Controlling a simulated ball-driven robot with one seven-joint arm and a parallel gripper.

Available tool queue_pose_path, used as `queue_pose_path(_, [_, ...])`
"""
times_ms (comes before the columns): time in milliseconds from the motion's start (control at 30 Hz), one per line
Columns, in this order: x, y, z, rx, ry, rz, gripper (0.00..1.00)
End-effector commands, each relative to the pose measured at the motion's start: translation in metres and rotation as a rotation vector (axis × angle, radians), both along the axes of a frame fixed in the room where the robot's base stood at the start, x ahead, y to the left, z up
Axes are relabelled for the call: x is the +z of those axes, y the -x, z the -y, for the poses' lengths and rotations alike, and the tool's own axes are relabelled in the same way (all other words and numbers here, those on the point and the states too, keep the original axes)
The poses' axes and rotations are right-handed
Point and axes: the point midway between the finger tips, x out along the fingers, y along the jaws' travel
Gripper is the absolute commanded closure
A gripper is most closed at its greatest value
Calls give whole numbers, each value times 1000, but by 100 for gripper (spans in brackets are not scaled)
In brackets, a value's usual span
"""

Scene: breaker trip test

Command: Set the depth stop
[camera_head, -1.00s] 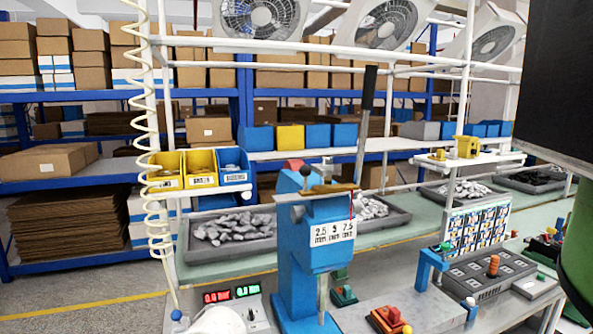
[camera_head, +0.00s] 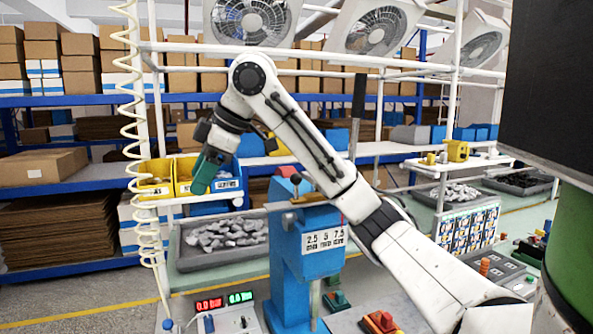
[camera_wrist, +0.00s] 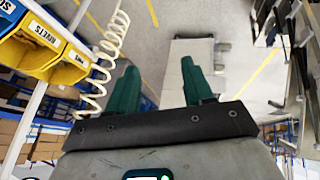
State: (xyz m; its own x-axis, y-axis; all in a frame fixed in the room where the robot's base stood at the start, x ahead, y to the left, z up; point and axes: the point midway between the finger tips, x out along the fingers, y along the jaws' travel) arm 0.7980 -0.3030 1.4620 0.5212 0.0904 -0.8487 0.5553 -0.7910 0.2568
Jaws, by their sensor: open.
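The blue press-like stand (camera_head: 288,262) carries a white scale plate (camera_head: 324,240) marked 2.5, 5 and 7.5 mm. A brass-coloured piece (camera_head: 309,199) lies across its top, near a small dark ball knob (camera_head: 295,180). A long lever with a black grip (camera_head: 360,95) rises behind. I cannot tell which mark the stop is set to. My gripper (camera_head: 205,172), with green fingers, is raised left of the stand, in front of the yellow bins and apart from the stand. In the wrist view my gripper (camera_wrist: 159,70) is open and empty; the stand is not recognisable there.
Labelled bins (camera_wrist: 42,42) and a coiled cream hose (camera_wrist: 103,60) are close to the left of my gripper. A grey tray of metal parts (camera_head: 180,255) lies behind the stand. A box with red and green displays (camera_head: 222,318) stands at front left. White frame rails (camera_head: 400,68) run above.

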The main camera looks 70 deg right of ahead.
Motion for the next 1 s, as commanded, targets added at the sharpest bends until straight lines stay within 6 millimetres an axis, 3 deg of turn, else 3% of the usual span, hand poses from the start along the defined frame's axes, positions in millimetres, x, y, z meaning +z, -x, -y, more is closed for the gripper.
queue_pose_path(33, [15, 16, 15, -20, 42, -37, 49])
queue_pose_path(200, [51, 70, 48, -74, 136, -185, 49])
queue_pose_path(400, [85, 130, 73, -158, 192, -352, 49])
queue_pose_path(500, [95, 150, 77, -190, 202, -406, 49])
queue_pose_path(767, [99, 166, 81, -212, 203, -452, 49])
queue_pose_path(1000, [76, 163, 84, -208, 201, -450, 49])
